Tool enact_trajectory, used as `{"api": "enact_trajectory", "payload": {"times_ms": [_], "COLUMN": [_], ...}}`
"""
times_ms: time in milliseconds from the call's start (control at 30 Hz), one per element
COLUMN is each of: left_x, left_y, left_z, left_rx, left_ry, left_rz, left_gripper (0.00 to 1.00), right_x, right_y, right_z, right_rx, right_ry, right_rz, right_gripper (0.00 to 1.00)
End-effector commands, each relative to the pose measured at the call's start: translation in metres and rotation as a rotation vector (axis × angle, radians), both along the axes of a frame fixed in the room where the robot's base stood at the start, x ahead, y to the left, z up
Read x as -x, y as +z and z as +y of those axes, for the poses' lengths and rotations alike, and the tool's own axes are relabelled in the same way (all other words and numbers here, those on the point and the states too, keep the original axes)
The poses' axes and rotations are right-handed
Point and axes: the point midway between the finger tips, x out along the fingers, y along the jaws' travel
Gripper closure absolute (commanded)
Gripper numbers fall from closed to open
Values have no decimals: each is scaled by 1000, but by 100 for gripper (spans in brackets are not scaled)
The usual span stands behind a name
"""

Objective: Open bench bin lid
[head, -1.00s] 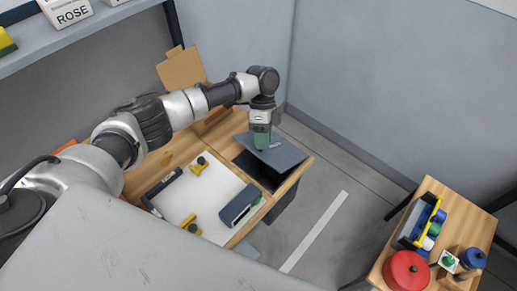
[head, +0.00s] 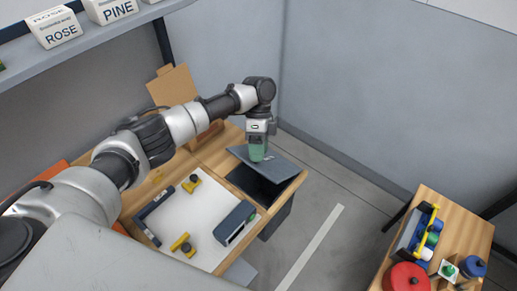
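The bench bin lid (head: 283,165) is a dark grey flap at the right end of the wooden bench. It stands tilted up, with the dark opening of the bin (head: 257,186) showing beneath its near edge. My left gripper (head: 258,158) points down at the lid, its greenish fingers at or just above the lid's left part. Its fingertips are too small and overlapped to tell whether they are apart or closed on the lid. My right gripper does not show.
A white mat on the bench carries yellow-and-black pieces (head: 191,184) and a dark blue box (head: 234,222). A cardboard box (head: 176,92) stands behind. A shelf with labelled boxes (head: 54,28) is at upper left. A wooden table with a red container (head: 407,278) is at lower right.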

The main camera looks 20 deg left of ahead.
Motion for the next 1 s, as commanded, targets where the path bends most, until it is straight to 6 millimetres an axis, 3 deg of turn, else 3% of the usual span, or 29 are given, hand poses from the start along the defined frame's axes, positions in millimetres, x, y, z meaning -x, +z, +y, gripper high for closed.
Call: {"api": "enact_trajectory", "payload": {"times_ms": [267, 500, 700, 1000], "left_x": [-7, -31, -49, -56], "left_y": [8, 46, 79, 90], "left_z": [2, 11, 17, 20], "left_rx": [0, 0, -4, -1], "left_ry": [2, 2, 1, -1], "left_rz": [-2, -4, 0, 1], "left_gripper": [48, 48, 48, 48], "right_x": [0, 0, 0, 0], "right_y": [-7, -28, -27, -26], "right_z": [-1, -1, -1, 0], "right_rx": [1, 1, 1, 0], "right_ry": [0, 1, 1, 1], "right_rz": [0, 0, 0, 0], "right_gripper": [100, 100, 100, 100]}}
